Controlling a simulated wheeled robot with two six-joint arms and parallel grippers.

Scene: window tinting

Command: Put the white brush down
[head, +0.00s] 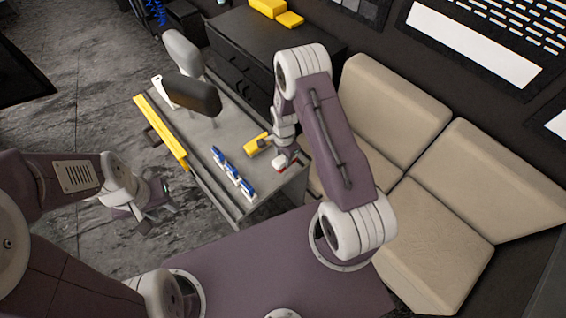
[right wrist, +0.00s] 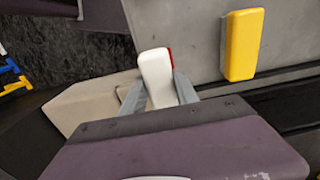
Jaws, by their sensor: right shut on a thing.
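The white brush (head: 283,167), with a bit of red on it, is at the right front corner of the grey cart top (head: 200,130). My right gripper (head: 287,159) is shut on it. In the right wrist view the white brush (right wrist: 156,78) sits between my two grey fingers, with a red edge on its right side. I cannot tell whether it touches the cart top. My left gripper (head: 156,214) is open and empty over the floor, left of the cart.
A yellow block (head: 257,146) lies close beside the brush; it also shows in the right wrist view (right wrist: 242,45). Blue-and-white pieces (head: 232,171) stand along the cart's near edge. A yellow bar (head: 160,131) lines its left side. Beige cushions (head: 435,215) are at right, a dark drawer cabinet (head: 262,45) behind.

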